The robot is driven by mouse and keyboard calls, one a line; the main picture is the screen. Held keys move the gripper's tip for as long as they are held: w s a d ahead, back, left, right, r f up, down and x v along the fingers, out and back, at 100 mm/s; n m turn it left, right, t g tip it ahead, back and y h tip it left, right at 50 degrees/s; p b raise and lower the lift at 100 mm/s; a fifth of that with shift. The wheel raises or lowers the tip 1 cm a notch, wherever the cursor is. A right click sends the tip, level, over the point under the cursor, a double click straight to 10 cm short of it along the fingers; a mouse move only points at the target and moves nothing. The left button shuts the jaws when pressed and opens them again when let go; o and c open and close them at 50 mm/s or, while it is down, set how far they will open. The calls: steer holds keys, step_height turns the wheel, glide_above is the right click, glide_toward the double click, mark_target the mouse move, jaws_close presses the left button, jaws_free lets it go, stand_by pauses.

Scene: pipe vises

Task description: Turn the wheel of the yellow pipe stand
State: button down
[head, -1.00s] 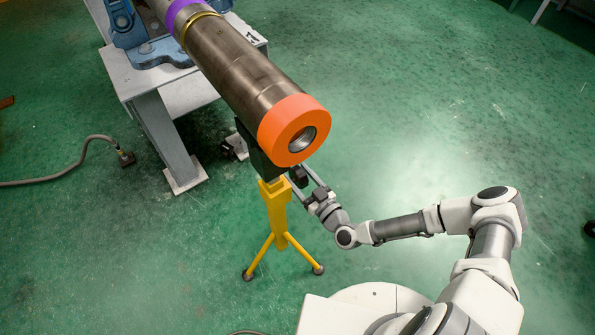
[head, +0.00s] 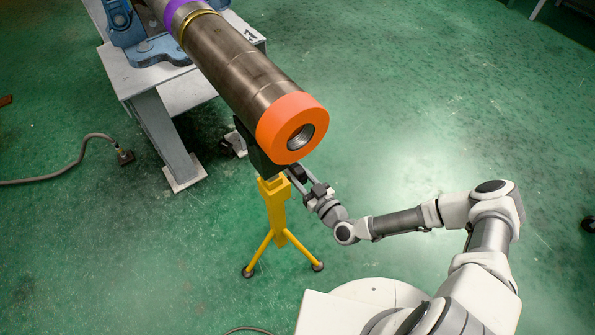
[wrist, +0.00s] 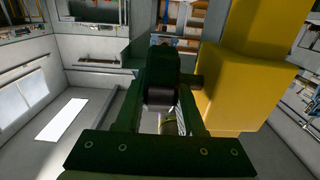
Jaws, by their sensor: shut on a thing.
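The yellow pipe stand (head: 276,210) stands upright on its spread legs under the orange end of a long pipe. It also shows as a large yellow block at the right of the wrist view (wrist: 245,75). Its small dark wheel (head: 296,173) is on the stand's right side, just below the black pipe support. In the wrist view the dark wheel (wrist: 160,80) sits between my fingers. My gripper (head: 304,178) reaches in from the right and is shut on the wheel. The exact finger contact is dark and partly hidden.
The steel pipe (head: 235,65) with its orange end ring (head: 291,128) lies just above my gripper. A grey bench (head: 165,130) with a blue vise (head: 130,35) stands behind left. A grey hose (head: 60,172) lies at left.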

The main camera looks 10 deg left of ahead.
steer(key=r+g+h+p, duration=0.1)
steer(key=p, duration=0.2)
steer(key=shift+a, duration=0.1)
steer(key=g+h+p, duration=0.1)
steer(key=p, duration=0.3)
steer(key=shift+w+h, duration=0.1)
steer(key=shift+h, duration=0.3)
steer(key=g+h+p, duration=0.1)
steer(key=p, duration=0.1)
steer(key=g+h+p, duration=0.1)
steer(key=p, duration=0.1)
steer(key=shift+a+f, duration=0.15)
steer(key=shift+f, duration=0.05)
steer(key=shift+w+f+g+h+p, duration=0.1)
steer(key=shift+f+g+h+p, duration=0.25)
steer(key=shift+h+p, duration=0.35)
steer(key=c, duration=0.5)
jaws_free()
